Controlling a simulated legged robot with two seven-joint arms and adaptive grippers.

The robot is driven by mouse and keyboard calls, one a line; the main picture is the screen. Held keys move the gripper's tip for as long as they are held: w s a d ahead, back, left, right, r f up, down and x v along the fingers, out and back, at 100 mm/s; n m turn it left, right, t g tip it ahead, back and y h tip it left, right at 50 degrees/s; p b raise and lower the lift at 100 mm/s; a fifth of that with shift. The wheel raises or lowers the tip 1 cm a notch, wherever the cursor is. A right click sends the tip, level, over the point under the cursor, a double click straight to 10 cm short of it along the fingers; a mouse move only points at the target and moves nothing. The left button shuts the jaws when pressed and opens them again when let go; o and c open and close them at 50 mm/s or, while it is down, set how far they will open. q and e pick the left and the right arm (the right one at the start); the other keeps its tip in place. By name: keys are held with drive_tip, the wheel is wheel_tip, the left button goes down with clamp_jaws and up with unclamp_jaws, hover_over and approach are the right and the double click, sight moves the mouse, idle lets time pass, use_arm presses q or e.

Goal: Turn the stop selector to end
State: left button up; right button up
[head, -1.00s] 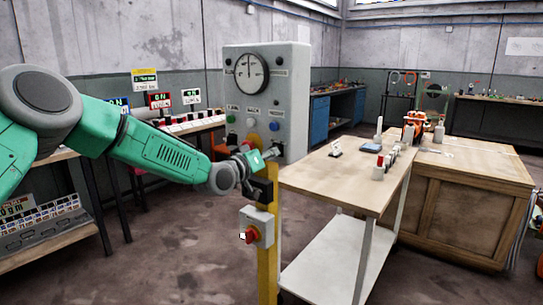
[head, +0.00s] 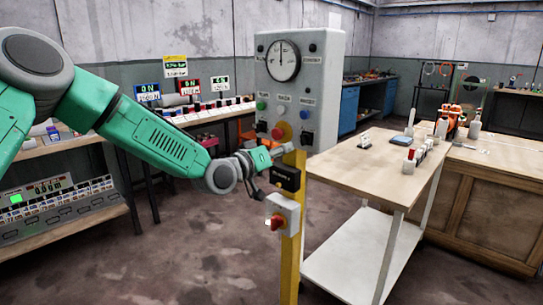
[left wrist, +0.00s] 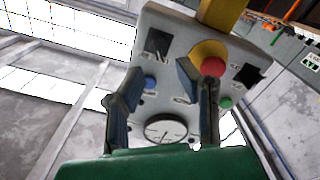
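A grey control panel (head: 310,95) with a round gauge (head: 283,60) stands on a yellow post (head: 290,265). A red knob on a yellow backing (head: 277,132) is low on the panel and also shows in the left wrist view (left wrist: 213,66). A second red knob (head: 276,222) is on a small grey box lower on the post. I cannot tell which is the stop selector. My left gripper (head: 280,153) is just below the panel's red knob in the head view. In the left wrist view its two fingers (left wrist: 163,100) are apart with nothing gripped between them. My right gripper is out of view.
A black labelled box (head: 286,178) on the post is close to my left gripper. A wooden-topped table (head: 350,165) with small items is to the right, and a wooden cabinet (head: 475,205) behind it. Shelves (head: 65,230) stand at left. The floor in front is clear.

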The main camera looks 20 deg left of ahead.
use_arm(q)
drive_tip(key=v, duration=0.4)
drive_tip(key=shift+a, duration=0.1)
drive_tip(key=shift+f, duration=0.15)
drive_tip(key=s+d+f+g+y, duration=0.1)
drive_tip(key=s+d+f+g, duration=0.15)
drive_tip(key=s+f, duration=0.55)
drive_tip(key=s+d+f+m+g, duration=0.1)
drive_tip(key=s+f+g, duration=0.25)
drive_tip(key=f, duration=0.75)
drive_tip(key=s+d+f+g+y, duration=0.1)
drive_tip(key=s+d+f+g, duration=0.15)
drive_tip(key=s+f, duration=0.6)
drive_tip(key=s+a+f+g+y, duration=0.1)
drive_tip(key=s+f, duration=0.3)
drive_tip(key=s, duration=0.4)
drive_tip(key=s+a+f+m+g+y, duration=0.1)
drive_tip(key=s+a+f+g, duration=0.2)
drive_tip(key=s, duration=0.6)
drive_tip(key=s+a+f+g+y, duration=0.2)
drive_tip(key=s+a+f+g, duration=0.1)
drive_tip(key=s, duration=0.5)
wheel_tip(320, 180, down, 2)
drive_tip(key=shift+s+f+m+g, duration=0.1)
drive_tip(key=shift+s+m+g, duration=0.25)
drive_tip(key=shift+m+g, duration=0.1)
drive_tip(key=shift+w+d, duration=0.1)
